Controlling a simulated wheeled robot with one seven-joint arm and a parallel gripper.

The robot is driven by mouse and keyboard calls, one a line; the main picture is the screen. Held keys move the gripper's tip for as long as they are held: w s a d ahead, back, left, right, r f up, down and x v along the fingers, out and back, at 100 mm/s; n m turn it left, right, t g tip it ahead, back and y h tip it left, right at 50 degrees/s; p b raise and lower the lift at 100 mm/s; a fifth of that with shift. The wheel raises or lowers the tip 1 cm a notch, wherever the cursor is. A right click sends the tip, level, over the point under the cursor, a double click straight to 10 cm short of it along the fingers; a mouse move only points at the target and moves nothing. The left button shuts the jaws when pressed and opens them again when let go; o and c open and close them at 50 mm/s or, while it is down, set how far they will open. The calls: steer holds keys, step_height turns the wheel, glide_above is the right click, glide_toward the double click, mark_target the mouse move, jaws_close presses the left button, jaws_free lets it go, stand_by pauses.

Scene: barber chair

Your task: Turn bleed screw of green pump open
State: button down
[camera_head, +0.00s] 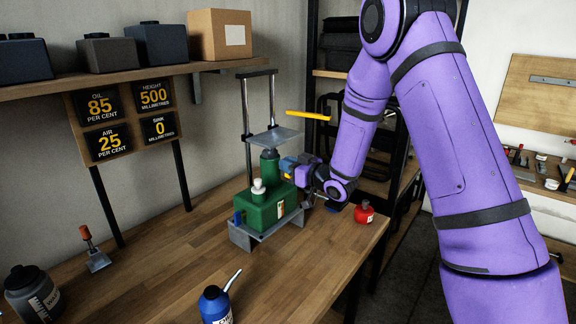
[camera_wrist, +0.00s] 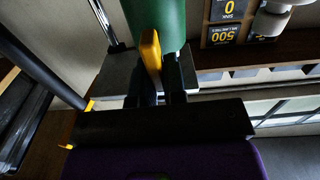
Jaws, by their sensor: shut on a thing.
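The green pump (camera_head: 262,212) stands on a grey metal base near the right part of the bench, with a white cap (camera_head: 258,187) on its tank. A yellow piece (camera_wrist: 151,50), which looks like the bleed screw's handle, stands in front of the green cylinder (camera_wrist: 160,18) in the wrist view. My gripper (camera_wrist: 160,75) comes from the right and is shut on this yellow piece, one finger on each side. In the head view my gripper (camera_head: 289,168) is at the cylinder's right side. The screw's shaft is hidden, so its turn angle cannot be told.
A yellow lever (camera_head: 308,115) sticks out above my gripper. Two upright rods carry a grey plate (camera_head: 272,137) over the cylinder. A red container (camera_head: 364,212) stands near the bench's right edge. A blue oil can (camera_head: 215,304) stands in front. The board (camera_head: 125,115) reads oil 85, air 25, height 500, sink 0.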

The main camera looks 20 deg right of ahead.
steer(key=shift+n, duration=0.3)
steer(key=n, duration=0.3)
steer(key=shift+s+a+n, duration=0.2)
steer(key=shift+a+n, duration=0.15)
steer(key=shift+n, duration=0.05)
steer(key=n, duration=0.4)
steer(key=shift+s+a+f, duration=0.2)
steer(key=shift+a+f, duration=0.05)
steer(key=shift+f, duration=0.05)
steer(key=n, duration=0.5)
steer(key=shift+s+a+f, duration=0.15)
steer(key=shift+a+f, duration=0.05)
steer(key=shift+f, duration=0.2)
steer(key=shift+f+n, duration=0.2)
steer(key=shift+n, duration=0.8)
steer(key=shift+f+n, duration=0.2)
steer(key=shift+n, duration=0.8)
steer(key=c, duration=1.2)
jaws_free()
